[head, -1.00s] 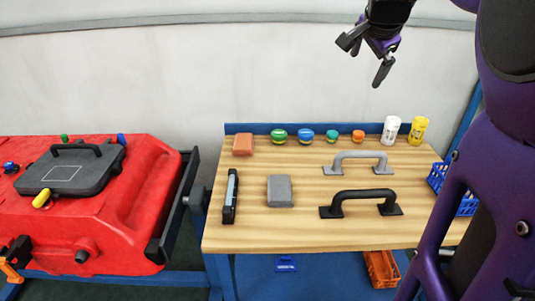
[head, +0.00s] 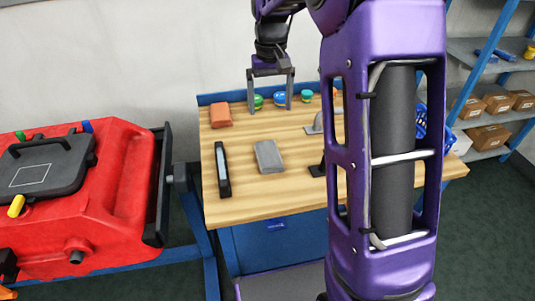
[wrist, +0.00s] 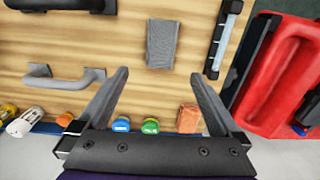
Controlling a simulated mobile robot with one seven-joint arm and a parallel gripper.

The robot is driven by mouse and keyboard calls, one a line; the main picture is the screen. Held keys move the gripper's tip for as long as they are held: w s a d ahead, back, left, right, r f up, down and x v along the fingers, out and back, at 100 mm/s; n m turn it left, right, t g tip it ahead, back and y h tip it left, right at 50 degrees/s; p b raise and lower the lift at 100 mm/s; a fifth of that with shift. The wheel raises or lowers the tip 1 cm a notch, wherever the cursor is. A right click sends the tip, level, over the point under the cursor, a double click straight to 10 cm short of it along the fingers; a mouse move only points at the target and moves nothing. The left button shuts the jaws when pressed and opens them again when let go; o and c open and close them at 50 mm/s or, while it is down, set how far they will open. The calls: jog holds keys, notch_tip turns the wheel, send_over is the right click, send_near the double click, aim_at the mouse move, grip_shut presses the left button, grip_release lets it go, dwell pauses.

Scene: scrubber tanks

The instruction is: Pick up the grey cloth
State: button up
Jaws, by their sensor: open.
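The grey cloth (head: 269,156) lies flat and folded on the wooden bench top (head: 245,204), left of its middle. It also shows in the wrist view (wrist: 162,43), beyond my fingertips and between their lines. My gripper (head: 271,110) is open and empty above the back part of the bench, behind the cloth and apart from it. In the wrist view both fingers of my gripper (wrist: 163,73) are spread wide with nothing between them.
A black squeegee-like bar (head: 222,170) lies left of the cloth, an orange-brown sponge (head: 221,116) behind it. Green (head: 258,101) and blue (head: 280,98) lids stand along the back edge. Handles lie to the right, partly hidden by my arm. A red tank (head: 75,210) stands left.

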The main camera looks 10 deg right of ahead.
aim_at(269, 153)
notch_tip(269, 153, down, 16)
jog(key=shift+a+f+b, duration=0.15)
jog(key=shift+b, duration=0.55)
jog(key=shift+c, duration=0.2)
jog(key=c, duration=1)
notch_tip(269, 153, up, 10)
jog(key=shift+r+p, duration=0.1)
jog(key=shift+p, duration=0.35)
jog(key=shift+c, duration=0.2)
